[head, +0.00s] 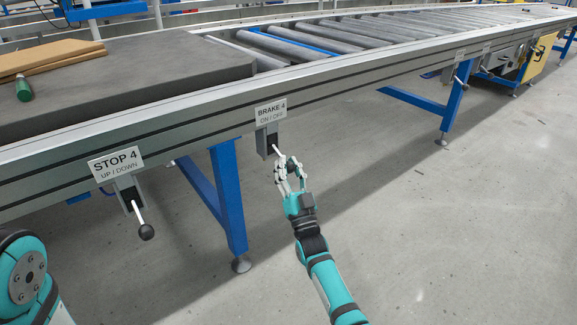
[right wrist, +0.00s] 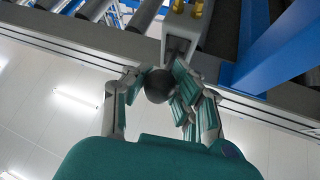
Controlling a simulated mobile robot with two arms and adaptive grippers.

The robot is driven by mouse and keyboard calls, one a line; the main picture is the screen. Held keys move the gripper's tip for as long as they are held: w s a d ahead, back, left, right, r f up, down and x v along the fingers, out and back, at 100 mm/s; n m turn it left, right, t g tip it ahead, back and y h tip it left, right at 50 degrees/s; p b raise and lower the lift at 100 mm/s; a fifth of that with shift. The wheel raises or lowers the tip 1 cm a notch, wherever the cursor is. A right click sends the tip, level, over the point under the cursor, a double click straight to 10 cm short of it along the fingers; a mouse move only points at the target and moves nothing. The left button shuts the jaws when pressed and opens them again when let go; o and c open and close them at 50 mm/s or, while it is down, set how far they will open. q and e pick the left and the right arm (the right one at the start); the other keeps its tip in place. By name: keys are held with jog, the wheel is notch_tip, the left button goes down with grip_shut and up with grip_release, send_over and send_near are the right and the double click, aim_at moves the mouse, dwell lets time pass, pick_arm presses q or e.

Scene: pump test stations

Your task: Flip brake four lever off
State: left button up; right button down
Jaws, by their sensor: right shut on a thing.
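The brake four lever (head: 275,149) hangs from its grey housing under the white BRAKE 4 ON/OFF sign (head: 271,111) on the conveyor's side rail. My right gripper (head: 286,168) is at the lever's lower end, with its fingers closed around it. In the right wrist view the lever's dark round knob (right wrist: 158,86) sits between the fingers, which are shut on it. The fingers hide part of the knob in the head view. My left gripper is out of view; only a part of my left arm shows at the lower left.
The STOP 4 lever (head: 145,229) with a black knob hangs to the left under its sign (head: 116,165). A blue conveyor leg (head: 229,195) stands left of my right gripper. Cardboard (head: 50,57) and a green bottle (head: 24,88) lie on the conveyor. The floor to the right is clear.

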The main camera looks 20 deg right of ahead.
jog(key=shift+f, duration=0.55)
jog(key=c, duration=1.2)
grip_release()
jog(key=shift+w+a+f, duration=0.1)
jog(key=shift+w, duration=0.05)
jog(key=shift+c, duration=0.2)
jog(key=shift+o, duration=1.3)
jog(key=shift+r, duration=0.25)
notch_tip(320, 180, up, 10)
